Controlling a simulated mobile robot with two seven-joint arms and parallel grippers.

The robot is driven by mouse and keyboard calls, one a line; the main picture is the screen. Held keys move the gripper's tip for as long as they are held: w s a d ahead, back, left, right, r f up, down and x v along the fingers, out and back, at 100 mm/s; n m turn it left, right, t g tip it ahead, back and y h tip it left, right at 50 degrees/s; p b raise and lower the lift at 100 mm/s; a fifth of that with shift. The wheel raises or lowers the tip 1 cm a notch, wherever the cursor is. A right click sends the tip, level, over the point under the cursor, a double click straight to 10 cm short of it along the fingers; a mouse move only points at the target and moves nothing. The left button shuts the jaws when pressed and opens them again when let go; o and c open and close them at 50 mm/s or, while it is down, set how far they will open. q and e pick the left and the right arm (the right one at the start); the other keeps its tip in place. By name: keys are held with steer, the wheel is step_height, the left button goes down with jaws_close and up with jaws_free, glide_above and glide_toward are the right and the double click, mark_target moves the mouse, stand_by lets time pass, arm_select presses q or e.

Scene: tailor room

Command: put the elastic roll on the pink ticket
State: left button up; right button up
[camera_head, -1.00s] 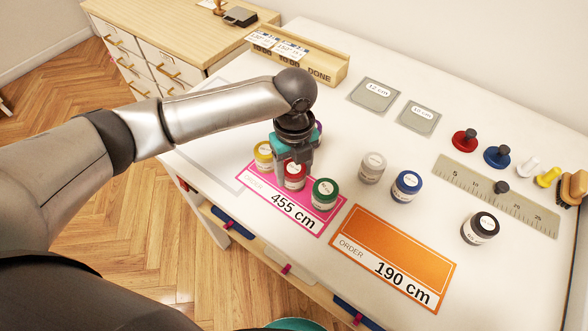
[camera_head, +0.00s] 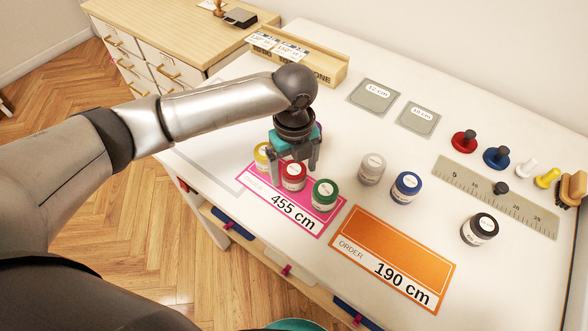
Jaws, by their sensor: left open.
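The pink ticket (camera_head: 258,183), marked 455 cm, lies near the table's front edge. One finger partly hides the yellow roll. I cannot tell whether a finger touches a roll. A purple thing (camera_head: 319,131) is mostly hidden behind the gripper. My right gripper is out of view.
An orange ticket (camera_head: 374,237), marked 190 cm, lies to the right. A ruler (camera_head: 530,213), several knobbed pieces and two grey cards lie behind. A wooden box (camera_head: 325,68) stands at the back.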

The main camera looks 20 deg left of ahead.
mark_target(294, 169)
arm_select(q)
step_height(294, 169, up, 11)
steer(key=p, duration=0.1)
steer(key=shift+p, duration=0.35)
